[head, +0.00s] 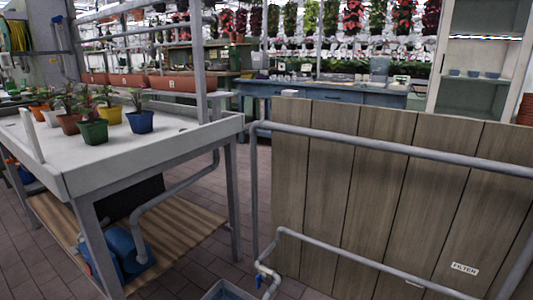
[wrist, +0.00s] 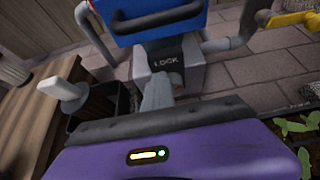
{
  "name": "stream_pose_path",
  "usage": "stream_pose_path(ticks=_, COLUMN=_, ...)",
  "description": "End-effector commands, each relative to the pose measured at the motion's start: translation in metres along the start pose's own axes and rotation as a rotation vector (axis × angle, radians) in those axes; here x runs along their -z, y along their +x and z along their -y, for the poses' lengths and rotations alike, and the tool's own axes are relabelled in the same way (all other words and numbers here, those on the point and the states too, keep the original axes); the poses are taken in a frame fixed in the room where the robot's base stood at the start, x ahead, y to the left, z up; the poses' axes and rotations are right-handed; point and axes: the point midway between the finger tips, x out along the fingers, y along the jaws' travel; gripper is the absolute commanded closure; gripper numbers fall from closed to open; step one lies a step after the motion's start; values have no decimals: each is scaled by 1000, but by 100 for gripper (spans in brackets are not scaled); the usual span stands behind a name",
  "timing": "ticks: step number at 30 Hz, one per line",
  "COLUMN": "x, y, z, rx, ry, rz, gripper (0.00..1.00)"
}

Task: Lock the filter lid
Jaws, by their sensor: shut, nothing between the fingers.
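In the wrist view, a grey block marked LOCK (wrist: 166,62) stands straight ahead, below a blue housing (wrist: 165,22) with a black curved handle. Whether this blue part is the filter lid I cannot tell for sure. My gripper (wrist: 160,82) shows as narrow grey fingers, shut and empty, pointing at the front of the LOCK block. The fingers overlap the block's lower part, so I cannot tell whether they touch it. In the head view, a white FILTER label (head: 465,268) is on the wooden panel (head: 345,185); my gripper is not visible there.
In the wrist view, a yellow handle (wrist: 290,19) is on a pipe at the upper right. A pale knob (wrist: 66,90) and a dark container (wrist: 98,108) are at left, and green leaves at lower right. In the head view, a grey rail (head: 400,149) crosses before the panel; a plant table (head: 190,140) stands left.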

Motion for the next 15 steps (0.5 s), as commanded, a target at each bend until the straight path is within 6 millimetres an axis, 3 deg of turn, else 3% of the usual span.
stream_pose_path(ticks=9, x=-6, y=-4, z=-1, rx=2, ry=0, rz=-2, gripper=100)
stream_pose_path(ticks=15, x=1, y=-17, z=-2, rx=0, ry=-2, rz=-2, gripper=100)
